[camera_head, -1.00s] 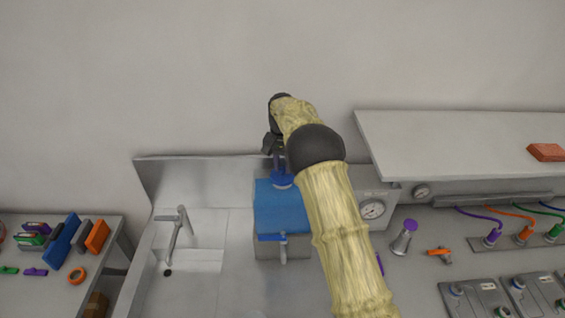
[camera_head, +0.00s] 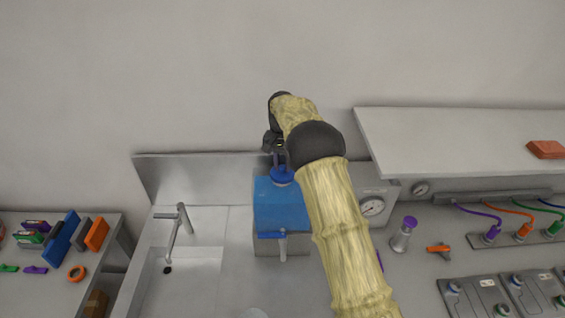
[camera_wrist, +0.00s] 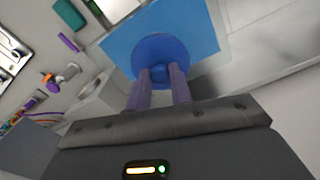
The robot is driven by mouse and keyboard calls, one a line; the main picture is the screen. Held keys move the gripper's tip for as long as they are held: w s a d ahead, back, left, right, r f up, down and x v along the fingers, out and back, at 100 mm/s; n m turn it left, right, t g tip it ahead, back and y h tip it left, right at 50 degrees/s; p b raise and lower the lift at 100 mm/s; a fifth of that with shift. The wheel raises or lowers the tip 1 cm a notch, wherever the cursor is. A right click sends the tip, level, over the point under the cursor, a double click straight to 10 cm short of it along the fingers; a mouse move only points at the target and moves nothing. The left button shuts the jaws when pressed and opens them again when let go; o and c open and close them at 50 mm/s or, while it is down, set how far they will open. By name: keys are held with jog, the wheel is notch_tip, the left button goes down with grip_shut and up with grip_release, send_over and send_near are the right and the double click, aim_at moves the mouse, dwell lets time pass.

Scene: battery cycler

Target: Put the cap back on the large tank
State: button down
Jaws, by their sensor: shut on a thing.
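The large tank (camera_head: 281,212) is a box with a blue top and a tap on its front, standing on the steel counter right of the sink. The round blue cap (camera_wrist: 160,47) is between the fingers of my gripper (camera_wrist: 160,75), which is shut on its small knob. In the head view the cap (camera_head: 282,176) appears at the back part of the tank's top, with my gripper above it. The tank's opening is hidden under the cap. I cannot tell whether the cap touches the tank.
A sink faucet (camera_head: 178,228) stands left of the tank. A gauge box (camera_head: 372,207) is close on its right, partly behind my arm. A shelf (camera_head: 450,140) overhangs the right side. A purple-topped flask (camera_head: 404,236) stands further right.

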jog(key=shift+s+a, duration=0.1)
jog(key=shift+a, duration=0.2)
jog(key=shift+s+d, duration=0.1)
jog(key=shift+d, duration=0.45)
jog(key=shift+a+f, duration=0.15)
jog(key=shift+a, duration=0.1)
dwell(0.6)
jog(key=c, duration=0.7)
grip_release()
jog(key=shift+p, duration=0.3)
